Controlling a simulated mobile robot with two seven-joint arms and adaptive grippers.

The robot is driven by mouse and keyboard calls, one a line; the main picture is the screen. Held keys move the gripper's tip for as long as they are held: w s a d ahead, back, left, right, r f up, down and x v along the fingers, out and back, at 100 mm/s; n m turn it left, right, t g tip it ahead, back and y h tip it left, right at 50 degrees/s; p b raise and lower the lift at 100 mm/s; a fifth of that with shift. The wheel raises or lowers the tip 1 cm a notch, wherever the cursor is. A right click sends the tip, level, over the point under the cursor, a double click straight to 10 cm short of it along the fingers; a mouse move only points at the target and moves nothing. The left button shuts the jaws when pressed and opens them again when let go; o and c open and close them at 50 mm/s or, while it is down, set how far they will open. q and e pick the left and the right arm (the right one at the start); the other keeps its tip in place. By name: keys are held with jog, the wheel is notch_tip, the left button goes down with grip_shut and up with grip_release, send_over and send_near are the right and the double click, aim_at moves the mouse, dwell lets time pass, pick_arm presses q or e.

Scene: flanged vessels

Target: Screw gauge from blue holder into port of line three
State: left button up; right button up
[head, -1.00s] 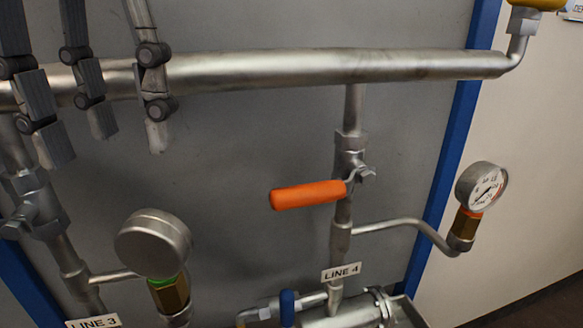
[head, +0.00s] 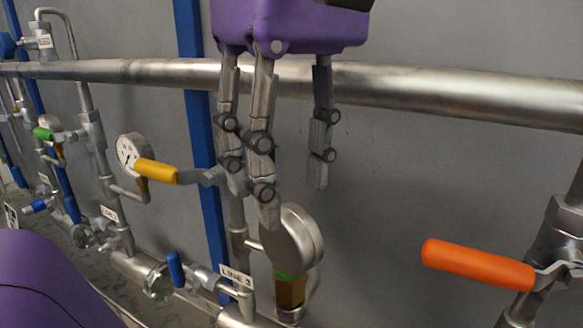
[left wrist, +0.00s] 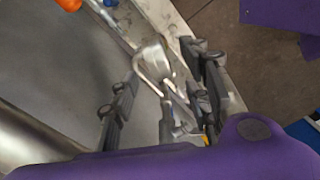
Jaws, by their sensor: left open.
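A silver round gauge (head: 296,240) stands upright on a brass hex fitting (head: 290,291) with a green band, at the end of the line three side pipe. The line three label (head: 237,278) is just left of it. Its face is turned away from me. My left gripper (head: 293,202) is open and points down just above the gauge, with the nearer fingertip overlapping its upper edge in the head view. In the left wrist view a silver round part (left wrist: 152,62), likely the gauge, shows between the spread fingers. I see no blue holder, and my right gripper is out of view.
The long horizontal pipe (head: 440,95) runs behind my fingers. An orange valve handle (head: 478,265) juts out at right, and a yellow one (head: 156,171) at left near another gauge (head: 130,153). A blue handle (head: 175,268) is lower left.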

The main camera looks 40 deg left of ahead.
aim_at(288, 239)
pick_arm(q)
jog(key=shift+w+d+n, duration=0.15)
jog(key=shift+d+n, duration=0.2)
jog(key=shift+n, duration=0.25)
jog(key=shift+f, duration=0.15)
jog(key=f, duration=0.7)
jog(key=shift+a+f, duration=0.3)
jog(key=shift+a, duration=0.1)
jog(key=shift+d, duration=0.1)
grip_shut()
